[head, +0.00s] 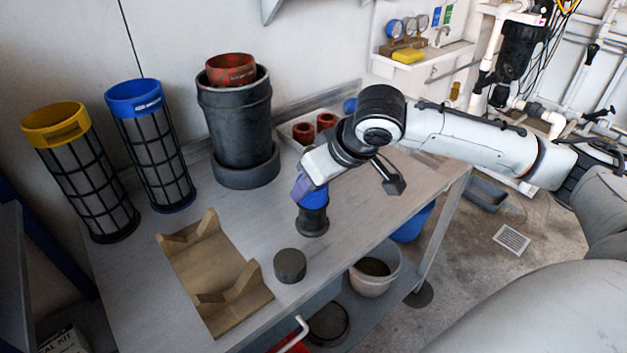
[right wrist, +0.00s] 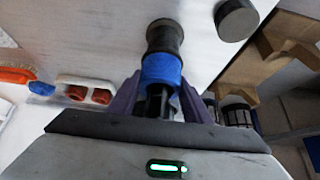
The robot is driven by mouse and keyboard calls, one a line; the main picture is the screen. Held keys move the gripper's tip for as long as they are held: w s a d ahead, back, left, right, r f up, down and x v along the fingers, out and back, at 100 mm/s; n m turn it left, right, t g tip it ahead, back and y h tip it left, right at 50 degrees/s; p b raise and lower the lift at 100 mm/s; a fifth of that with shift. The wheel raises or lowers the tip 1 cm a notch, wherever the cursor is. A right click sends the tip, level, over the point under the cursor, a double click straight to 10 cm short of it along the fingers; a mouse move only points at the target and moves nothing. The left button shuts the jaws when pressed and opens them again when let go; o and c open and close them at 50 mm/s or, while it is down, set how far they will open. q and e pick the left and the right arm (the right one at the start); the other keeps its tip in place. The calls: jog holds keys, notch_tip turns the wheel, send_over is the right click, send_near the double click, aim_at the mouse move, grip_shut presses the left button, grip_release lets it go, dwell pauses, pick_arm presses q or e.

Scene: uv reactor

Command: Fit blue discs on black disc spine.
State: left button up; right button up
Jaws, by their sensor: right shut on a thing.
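The black disc spine (head: 312,224) stands upright on the table on a round foot. A blue disc (head: 314,198) is at its upper part, under my right gripper (head: 302,187). In the right wrist view, the purple fingers of my gripper (right wrist: 160,100) are on either side of the blue disc (right wrist: 162,70), shut on it. The black spine (right wrist: 165,38) runs on from the disc in line with it. A dark stem shows between the fingers. How far the disc sits down on the spine is hard to tell. My left gripper is not in view.
A short dark cylinder (head: 290,266) and a wooden cradle (head: 207,270) are on the near table. Yellow-topped (head: 80,175) and blue-topped (head: 155,150) filter cages and a black vessel (head: 237,125) stand behind. A tray with red rings (head: 303,132) is at the back.

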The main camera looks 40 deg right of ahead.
jog(key=o, duration=1.1)
jog(key=v, duration=0.2)
jog(key=shift+s+r+p, duration=0.15)
jog(key=shift+r+p, duration=0.15)
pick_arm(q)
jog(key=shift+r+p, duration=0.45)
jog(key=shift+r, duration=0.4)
pick_arm(e)
jog(key=shift+v, duration=3.8)
